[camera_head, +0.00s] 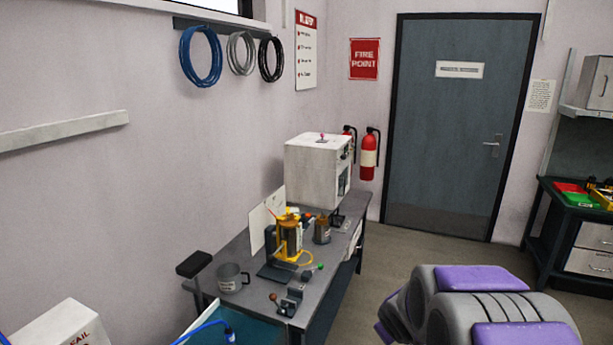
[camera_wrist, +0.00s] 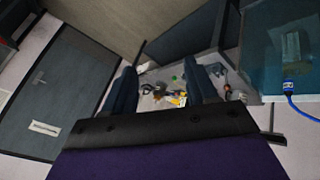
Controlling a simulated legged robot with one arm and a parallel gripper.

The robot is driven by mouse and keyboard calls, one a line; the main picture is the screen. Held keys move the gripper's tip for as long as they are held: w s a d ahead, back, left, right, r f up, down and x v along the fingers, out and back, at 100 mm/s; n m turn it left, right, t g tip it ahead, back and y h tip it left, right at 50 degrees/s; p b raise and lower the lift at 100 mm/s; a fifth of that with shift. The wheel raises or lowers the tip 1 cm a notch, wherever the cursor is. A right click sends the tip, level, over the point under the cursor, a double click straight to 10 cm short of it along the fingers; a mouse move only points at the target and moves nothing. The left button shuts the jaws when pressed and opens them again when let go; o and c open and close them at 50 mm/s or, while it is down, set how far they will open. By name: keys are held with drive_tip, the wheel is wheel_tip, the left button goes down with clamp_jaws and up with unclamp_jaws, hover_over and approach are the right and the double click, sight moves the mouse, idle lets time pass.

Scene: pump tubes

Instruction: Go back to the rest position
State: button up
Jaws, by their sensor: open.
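My gripper (camera_wrist: 161,73) shows in the wrist view with its two dark fingers spread apart and nothing between them. Past the gap, some way off, lie the small items on the bench. In the head view my grey and purple arm is folded at the bottom right, away from the bench, and the gripper itself is not visible there. The grey bench (camera_head: 240,259) carries a yellow pump unit (camera_head: 288,238) with a yellow tube, and a grey mug (camera_head: 231,279).
A white box (camera_head: 318,168) stands at the bench's far end, by red fire extinguishers (camera_head: 369,153). A blue-green tray (camera_head: 262,328) with a blue tube is at the near end. A grey door (camera_head: 458,125) is at the back. Open floor (camera_head: 405,262) lies right of the bench.

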drive_tip(key=s+a+r+m+g, duration=0.2)
drive_tip(key=s+g, duration=0.1)
drive_tip(key=s, duration=1)
drive_tip(key=s+a+r+m+g+y, duration=0.1)
drive_tip(key=s+a+r+m+g, duration=0.1)
drive_tip(key=s, duration=1.1)
drive_tip(key=s+a+r+m+g, duration=0.2)
drive_tip(key=s+a+g, duration=0.1)
drive_tip(key=s, duration=1.1)
drive_tip(key=shift+g+y, duration=0.4)
